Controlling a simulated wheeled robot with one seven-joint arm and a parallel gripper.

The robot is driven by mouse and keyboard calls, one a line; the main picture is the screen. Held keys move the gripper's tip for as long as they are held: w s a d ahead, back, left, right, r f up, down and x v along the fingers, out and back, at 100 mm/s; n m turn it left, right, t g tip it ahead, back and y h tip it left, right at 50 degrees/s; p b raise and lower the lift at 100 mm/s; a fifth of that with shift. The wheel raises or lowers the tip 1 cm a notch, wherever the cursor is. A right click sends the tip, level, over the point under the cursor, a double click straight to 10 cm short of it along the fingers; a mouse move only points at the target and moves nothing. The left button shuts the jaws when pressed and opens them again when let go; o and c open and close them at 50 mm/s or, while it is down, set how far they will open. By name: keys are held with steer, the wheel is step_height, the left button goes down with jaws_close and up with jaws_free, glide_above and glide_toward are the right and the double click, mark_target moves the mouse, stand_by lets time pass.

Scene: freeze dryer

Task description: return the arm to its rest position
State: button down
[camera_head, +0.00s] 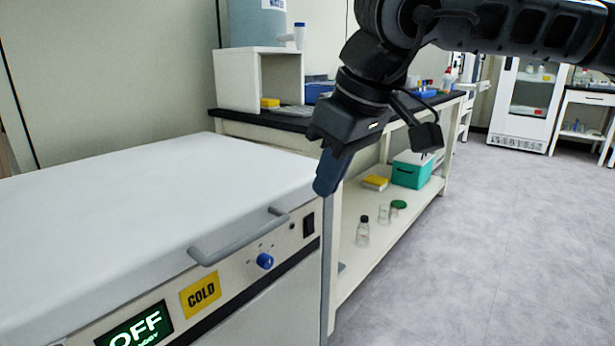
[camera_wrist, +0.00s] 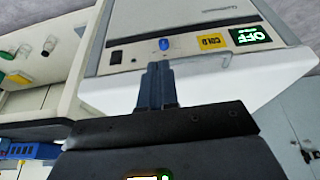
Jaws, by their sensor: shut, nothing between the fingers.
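My gripper (camera_head: 327,188) is shut and empty, pointing down in the air near the right end of the freeze dryer (camera_head: 130,190). In the wrist view my gripper (camera_wrist: 157,72) shows its two dark fingers together with nothing between them. The freeze dryer is a white box with its lid down and a grey handle (camera_head: 238,238) on its front edge. Its front panel has a blue knob (camera_head: 265,261), a yellow COLD label (camera_head: 200,296) and a green display (camera_head: 137,327) reading OFF. My arm reaches in from the upper right of the head view.
A bench with a dark top (camera_head: 262,122) stands behind the dryer. Its lower shelf (camera_head: 372,250) holds bottles, a teal box (camera_head: 412,170) and a yellow item (camera_head: 375,183). A white cabinet (camera_head: 525,100) stands far back. The grey floor (camera_head: 480,250) at right is clear.

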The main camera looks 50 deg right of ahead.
steer(key=shift+s+r, duration=0.5)
steer(key=shift+s, duration=0.3)
